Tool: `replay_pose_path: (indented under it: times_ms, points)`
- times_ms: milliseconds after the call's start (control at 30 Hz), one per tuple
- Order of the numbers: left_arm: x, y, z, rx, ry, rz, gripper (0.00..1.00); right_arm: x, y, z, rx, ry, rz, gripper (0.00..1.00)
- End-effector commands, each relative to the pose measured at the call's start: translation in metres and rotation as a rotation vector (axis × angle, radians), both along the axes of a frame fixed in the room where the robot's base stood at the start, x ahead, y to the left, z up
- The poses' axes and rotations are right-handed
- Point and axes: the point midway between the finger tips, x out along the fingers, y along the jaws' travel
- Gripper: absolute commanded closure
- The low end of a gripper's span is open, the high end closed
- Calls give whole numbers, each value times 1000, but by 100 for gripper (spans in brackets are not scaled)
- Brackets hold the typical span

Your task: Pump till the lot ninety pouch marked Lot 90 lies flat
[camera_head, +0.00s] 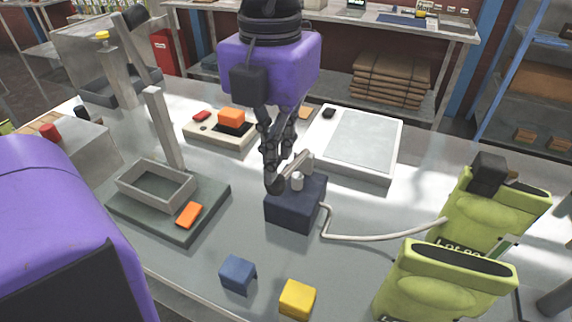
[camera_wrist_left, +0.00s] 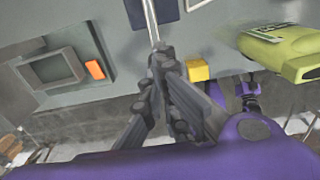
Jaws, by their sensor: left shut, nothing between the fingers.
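The pump (camera_head: 293,211) is a dark blue block on the table with a light lever (camera_head: 303,162) and a small white knob on top. A pale hose (camera_head: 385,238) runs from it to the rear green pouch (camera_head: 500,219). That pouch carries lettering like "Lot 90", partly hidden by the front pouch, and looks plump. The front green pouch (camera_head: 440,282) is also plump; its label is cut off below. My left gripper (camera_head: 274,184) is shut and empty, pointing down at the lever; I cannot tell whether it touches. In the left wrist view its fingertips (camera_wrist_left: 161,52) are together. My right gripper is not seen.
A blue block (camera_head: 237,274) and a yellow block (camera_head: 297,299) lie near the front edge. A grey tray (camera_head: 135,192) on a stand is left, with an orange piece (camera_head: 189,215). A flat grey plate (camera_head: 358,140) and a scale-like unit (camera_head: 215,128) lie behind.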

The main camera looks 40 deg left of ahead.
Motion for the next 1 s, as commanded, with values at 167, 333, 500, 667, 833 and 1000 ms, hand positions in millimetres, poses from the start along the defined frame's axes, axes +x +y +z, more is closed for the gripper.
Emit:
replay_pose_path:
  times_ms: [167, 333, 500, 667, 833, 1000]
  points:
    - [0, 0, 0, 0, 0, 0, 100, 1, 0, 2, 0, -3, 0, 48]
    - [0, 0, 0, 0, 0, 0, 100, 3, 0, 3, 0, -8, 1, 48]
    - [0, 0, -3, 0, 1, 0, 100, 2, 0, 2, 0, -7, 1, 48]
    - [0, 0, -6, 0, 1, 0, 100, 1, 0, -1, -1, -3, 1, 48]
    - [0, 0, -10, 0, 1, 0, 100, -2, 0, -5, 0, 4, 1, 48]
    - [0, 0, -13, 0, 1, 0, 100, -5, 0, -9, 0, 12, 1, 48]
